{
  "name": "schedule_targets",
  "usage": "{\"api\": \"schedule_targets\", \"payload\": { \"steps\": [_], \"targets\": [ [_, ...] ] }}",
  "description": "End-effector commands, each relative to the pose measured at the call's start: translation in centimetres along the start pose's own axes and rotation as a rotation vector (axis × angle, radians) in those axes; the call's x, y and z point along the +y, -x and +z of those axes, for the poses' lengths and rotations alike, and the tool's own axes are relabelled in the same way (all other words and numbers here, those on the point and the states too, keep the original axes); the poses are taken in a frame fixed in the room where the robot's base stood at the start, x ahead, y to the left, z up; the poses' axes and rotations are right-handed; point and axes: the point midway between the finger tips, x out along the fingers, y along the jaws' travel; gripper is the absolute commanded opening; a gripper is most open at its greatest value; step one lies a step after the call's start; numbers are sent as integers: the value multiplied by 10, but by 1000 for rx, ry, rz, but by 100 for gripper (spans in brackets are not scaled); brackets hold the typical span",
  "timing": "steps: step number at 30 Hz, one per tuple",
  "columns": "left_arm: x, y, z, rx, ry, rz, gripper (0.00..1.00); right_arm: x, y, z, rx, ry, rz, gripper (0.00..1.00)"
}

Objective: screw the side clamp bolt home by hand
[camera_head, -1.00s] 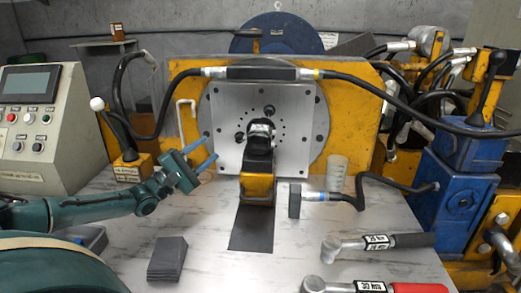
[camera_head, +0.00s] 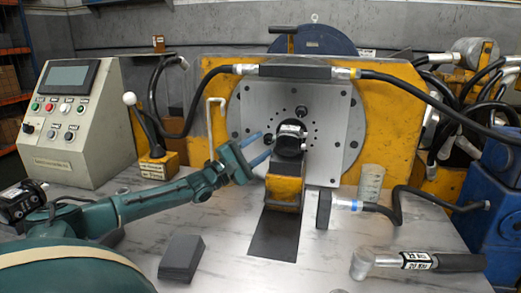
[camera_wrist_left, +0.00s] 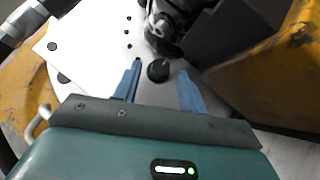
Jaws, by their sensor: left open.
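The side clamp bolt (camera_head: 267,138) is a small black round-headed bolt on the left part of the silver mounting plate (camera_head: 338,105), beside the dark motor (camera_head: 291,142). My left gripper (camera_head: 264,148) is open, its two blue fingers pointing at the plate by this bolt. In the left wrist view, the bolt's black head (camera_wrist_left: 158,71) lies between the open fingertips (camera_wrist_left: 160,82), with gaps on both sides. I cannot tell how deep the bolt sits. Another black bolt (camera_head: 301,112) shows above the motor. My right gripper is not in view.
A yellow support (camera_head: 285,188) stands below the motor, close to the right of my left gripper. A black hose (camera_head: 200,100) and a white-knobbed lever (camera_head: 130,100) stand left. A dark block (camera_head: 181,257) and a torque wrench (camera_head: 400,262) lie on the table.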

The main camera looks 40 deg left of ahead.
Motion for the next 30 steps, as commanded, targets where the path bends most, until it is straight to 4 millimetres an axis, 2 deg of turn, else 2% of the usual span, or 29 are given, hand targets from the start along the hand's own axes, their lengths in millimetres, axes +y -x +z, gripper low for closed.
{"api": "schedule_targets", "payload": {
  "steps": [5, 14, 27, 30],
  "targets": [
    [0, -7, 0, 1, 0, 0, 41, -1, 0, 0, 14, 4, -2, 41],
    [0, -8, 0, 1, 0, -1, 41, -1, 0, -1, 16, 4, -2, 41],
    [0, -7, 0, 0, 0, -1, 5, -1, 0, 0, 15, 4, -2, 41],
    [0, -7, 0, 0, 0, -1, 0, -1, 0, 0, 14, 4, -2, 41]
  ]
}}
